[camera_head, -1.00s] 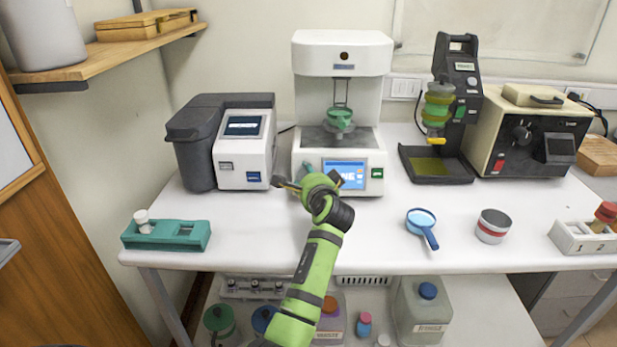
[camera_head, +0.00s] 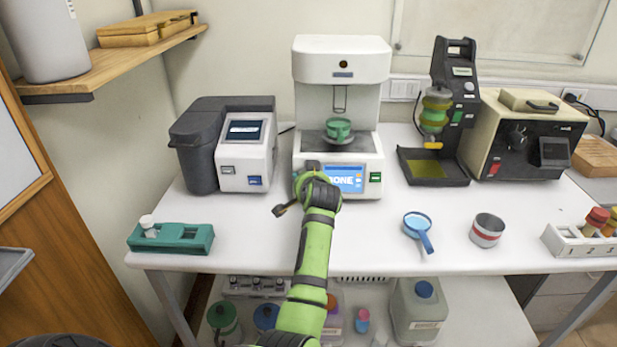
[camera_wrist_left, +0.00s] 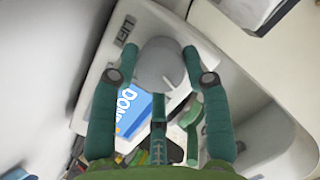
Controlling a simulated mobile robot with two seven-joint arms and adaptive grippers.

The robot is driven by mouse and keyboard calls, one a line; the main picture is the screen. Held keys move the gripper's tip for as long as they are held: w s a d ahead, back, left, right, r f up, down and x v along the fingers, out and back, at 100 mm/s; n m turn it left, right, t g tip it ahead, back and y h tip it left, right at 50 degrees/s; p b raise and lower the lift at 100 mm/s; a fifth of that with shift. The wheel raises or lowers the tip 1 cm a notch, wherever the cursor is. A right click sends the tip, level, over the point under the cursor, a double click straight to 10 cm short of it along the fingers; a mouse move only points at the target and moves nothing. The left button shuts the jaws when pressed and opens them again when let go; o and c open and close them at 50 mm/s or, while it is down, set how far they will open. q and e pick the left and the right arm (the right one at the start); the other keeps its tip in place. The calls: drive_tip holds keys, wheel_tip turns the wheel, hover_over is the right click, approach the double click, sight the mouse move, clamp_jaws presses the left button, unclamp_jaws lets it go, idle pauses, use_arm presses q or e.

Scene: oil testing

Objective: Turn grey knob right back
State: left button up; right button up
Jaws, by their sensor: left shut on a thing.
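In the head view my left gripper (camera_head: 308,173) is at the lower left front of the white instrument (camera_head: 342,58), left of the blue screen (camera_head: 345,178), which reads "DONE". The knob is hidden behind my gripper there. My right gripper is in neither view.
A green cup (camera_head: 338,130) sits on the instrument's platform, below a wire hanger (camera_head: 340,98). A grey-and-white device (camera_head: 244,150) stands left, a black stand (camera_head: 434,170) right.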

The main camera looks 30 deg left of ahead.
use_arm(q)
drive_tip(key=shift+s+a+f+n+h+p, duration=0.15)
drive_tip(key=shift+n+h+p, duration=0.1)
drive_tip(key=shift+n, duration=0.3)
drive_tip(key=shift+s+a+f+n+h+p, duration=0.15)
drive_tip(key=shift+n+p, duration=0.1)
drive_tip(key=shift+n, duration=0.3)
drive_tip(key=shift+d+n, duration=0.1)
drive_tip(key=shift+n, duration=0.3)
drive_tip(key=shift+f, duration=0.2)
drive_tip(key=o, duration=1.1)
drive_tip(key=shift+r, duration=0.25)
drive_tip(key=shift+w+r, duration=0.15)
drive_tip(key=shift+r, duration=0.2)
wheel_tip(320, 180, up, 9)
drive_tip(key=shift+r, duration=0.15)
